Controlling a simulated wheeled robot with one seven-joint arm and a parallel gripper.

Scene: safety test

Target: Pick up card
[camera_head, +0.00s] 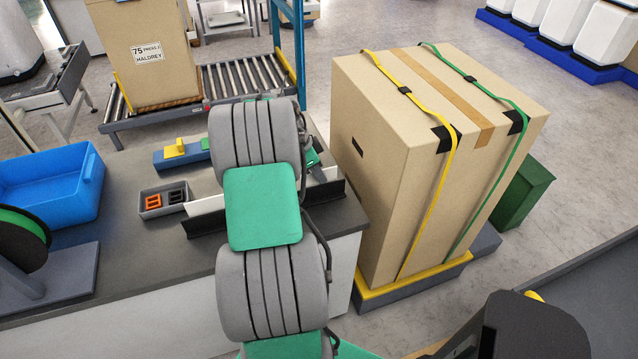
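I cannot make out a card anywhere in this view. My arm's thick grey and green links stand in front of the grey-topped workbench (130,255) and hide its middle. A small green and dark part shows just right of the upper link, low over the bench's right end. It may belong to my gripper, but the fingers are hidden, so its opening and anything in it cannot be seen.
A blue bin (75,205), a reel with green filament (22,235) and a small grey tray (162,200) with orange and black pieces stand on the bench. A large strapped carton (385,165) stands close right of it. Behind lies a roller conveyor (240,78) carrying a labelled box (150,70).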

